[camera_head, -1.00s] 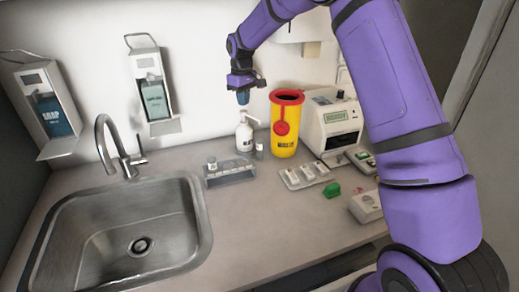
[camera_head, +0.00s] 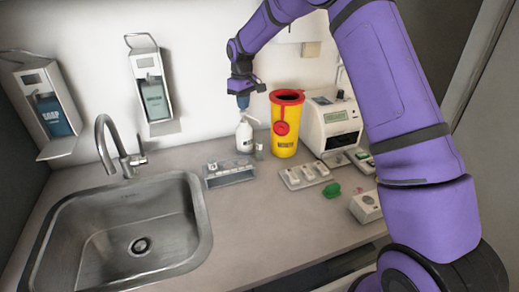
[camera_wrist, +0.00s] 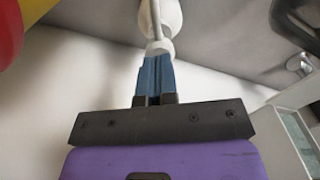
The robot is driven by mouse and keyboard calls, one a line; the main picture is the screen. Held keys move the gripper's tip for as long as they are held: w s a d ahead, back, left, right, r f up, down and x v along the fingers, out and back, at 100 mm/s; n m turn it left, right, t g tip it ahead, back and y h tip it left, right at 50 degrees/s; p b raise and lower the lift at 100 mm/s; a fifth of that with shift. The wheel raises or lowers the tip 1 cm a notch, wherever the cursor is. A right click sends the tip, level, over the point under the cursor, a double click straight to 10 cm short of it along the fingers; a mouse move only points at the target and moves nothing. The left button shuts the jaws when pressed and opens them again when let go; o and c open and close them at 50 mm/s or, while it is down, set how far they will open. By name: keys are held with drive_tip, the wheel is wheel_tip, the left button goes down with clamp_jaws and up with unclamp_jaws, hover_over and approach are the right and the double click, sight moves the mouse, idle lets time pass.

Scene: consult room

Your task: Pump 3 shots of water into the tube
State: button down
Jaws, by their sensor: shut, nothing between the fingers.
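The white pump bottle (camera_head: 244,138) stands upright on the counter against the back wall, left of the yellow bin. My gripper (camera_head: 243,104) points down right above its pump head. In the wrist view my blue fingers (camera_wrist: 157,75) are closed together with nothing between them. Their tips appear to meet the white pump head (camera_wrist: 160,47), though exact contact is hard to tell. A small clear tube or vial (camera_head: 259,151) stands just right of the bottle. A small rack (camera_head: 230,176) in front of the bottle holds a vial at its left end. Liquid inside either cannot be made out.
The yellow bin (camera_head: 285,135) with a red lid stands close to the right of the bottle. A white analyser (camera_head: 332,128), a tray (camera_head: 304,175) and a green item (camera_head: 332,190) lie further right. A sink (camera_head: 120,235) fills the left. The front counter is clear.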

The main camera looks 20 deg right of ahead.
drive_tip(key=shift+f, duration=1.2)
drive_tip(key=shift+r, duration=1.85)
drive_tip(key=shift+f, duration=0.35)
drive_tip(key=shift+f, duration=1.45)
drive_tip(key=shift+r, duration=1.8)
drive_tip(key=shift+f, duration=0.1)
